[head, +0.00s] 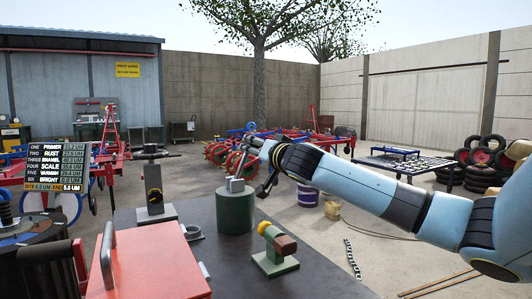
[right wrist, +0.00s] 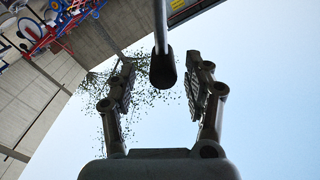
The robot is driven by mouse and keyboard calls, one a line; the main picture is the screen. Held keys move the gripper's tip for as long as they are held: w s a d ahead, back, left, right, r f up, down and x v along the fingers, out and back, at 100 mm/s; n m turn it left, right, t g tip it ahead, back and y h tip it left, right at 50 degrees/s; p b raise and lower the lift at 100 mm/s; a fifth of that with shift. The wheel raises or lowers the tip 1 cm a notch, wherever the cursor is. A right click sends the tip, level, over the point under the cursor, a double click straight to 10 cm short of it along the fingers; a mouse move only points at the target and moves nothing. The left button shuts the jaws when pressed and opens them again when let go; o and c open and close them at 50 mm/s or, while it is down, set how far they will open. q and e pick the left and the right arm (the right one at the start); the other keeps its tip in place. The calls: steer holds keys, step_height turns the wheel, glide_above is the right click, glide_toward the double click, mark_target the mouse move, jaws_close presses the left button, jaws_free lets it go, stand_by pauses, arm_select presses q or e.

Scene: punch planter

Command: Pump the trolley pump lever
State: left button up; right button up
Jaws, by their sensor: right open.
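My right gripper (head: 256,168) is open, over the right side of a green cylinder (head: 236,212) with grey metal fittings (head: 236,184) on top. In the right wrist view a grey rod with a dark rounded grip (right wrist: 163,68), which looks like the pump lever, ends between the two spread fingers (right wrist: 162,90). Neither finger appears to touch it. In the head view the gripper and lever overlap, so I cannot tell exactly where the lever runs. My left gripper is not in view.
A red trolley-like box (head: 150,264) stands at the front left. A grey and black device with a top bar (head: 154,188) stands behind it.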

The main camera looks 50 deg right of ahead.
steer(key=v, duration=0.6)
steer(key=shift+s, duration=0.2)
stand_by(0.4)
